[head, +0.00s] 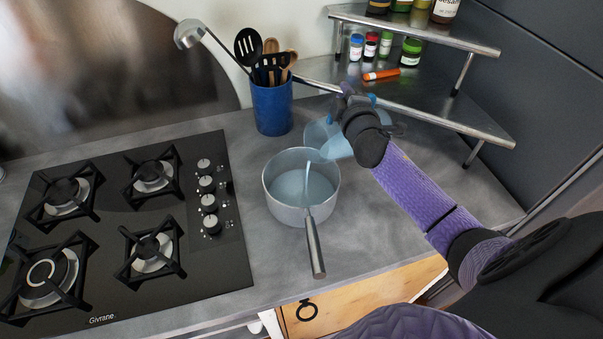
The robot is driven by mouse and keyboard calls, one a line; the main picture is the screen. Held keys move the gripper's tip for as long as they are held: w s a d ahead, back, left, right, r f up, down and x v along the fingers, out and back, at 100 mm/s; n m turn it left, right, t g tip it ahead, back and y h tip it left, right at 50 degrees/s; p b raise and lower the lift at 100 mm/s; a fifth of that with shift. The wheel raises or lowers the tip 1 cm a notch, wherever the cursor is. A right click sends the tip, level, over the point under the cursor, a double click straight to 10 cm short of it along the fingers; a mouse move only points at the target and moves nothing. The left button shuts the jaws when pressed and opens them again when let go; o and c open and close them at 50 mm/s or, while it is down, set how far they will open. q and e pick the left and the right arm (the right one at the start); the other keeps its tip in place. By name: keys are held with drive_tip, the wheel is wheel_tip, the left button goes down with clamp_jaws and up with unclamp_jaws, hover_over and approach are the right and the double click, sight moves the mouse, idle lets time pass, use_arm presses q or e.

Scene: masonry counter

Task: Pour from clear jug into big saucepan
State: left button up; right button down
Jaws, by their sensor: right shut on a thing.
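The big saucepan (275,205) is a grey metal pot standing on the counter right of the hob, its handle towards me. Pale blue liquid lies in it. The clear jug (338,148) is tilted to the left above and right of the saucepan's rim. A light blue stream (307,182) runs from the jug down into the saucepan. My right gripper (350,113) is shut on the jug; its fingers are mostly hidden behind my own wrist. My left gripper is not in view.
A blue utensil holder (272,108) with several spoons and a ladle stands behind the saucepan. A metal corner shelf (440,112) with jars and an orange-capped bottle (381,75) is close behind my right gripper. The black gas hob (120,230) fills the left. Counter right of the saucepan is clear.

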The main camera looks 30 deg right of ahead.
drive_tip(key=shift+a+r+n, duration=0.2)
drive_tip(key=shift+a, duration=0.3)
drive_tip(key=shift+a+r+n, duration=0.15)
drive_tip(key=shift+a+n, duration=0.05)
drive_tip(key=shift+a, duration=0.25)
idle(2.2)
